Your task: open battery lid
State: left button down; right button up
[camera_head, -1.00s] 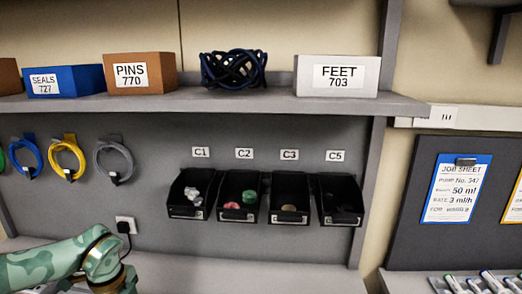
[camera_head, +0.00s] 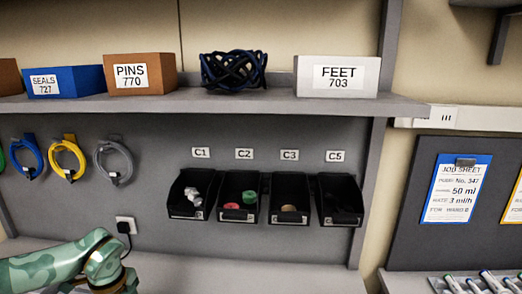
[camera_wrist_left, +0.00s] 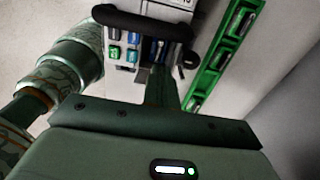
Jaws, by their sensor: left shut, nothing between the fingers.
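In the left wrist view, a pale pump (camera_wrist_left: 198,18) stands at the top, with a black handle (camera_wrist_left: 135,24) and blue and green buttons on its face. My left gripper (camera_wrist_left: 161,72) is shut and empty, its fingertips at the lower part of the pump's front, just below a dark recess or panel. I cannot tell whether the tips touch it. The battery lid cannot be made out clearly; the fingers and handle cover part of the pump. In the head view only my left arm shows at the lower left. My right gripper is in no view.
In the head view, black bins (camera_head: 240,197) hang on the grey back panel, below a shelf (camera_head: 215,102) with labelled boxes. A job sheet (camera_head: 456,189) hangs at right.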

pick_arm(q)
jog(key=shift+d, duration=0.1)
dwell(0.6)
jog(key=shift+d, duration=2.85)
notch_tip(320, 180, up, 6)
jog(key=a+p, duration=0.1)
jog(key=p, duration=0.5)
jog(key=shift+s, duration=0.2)
jog(key=shift+a, duration=0.1)
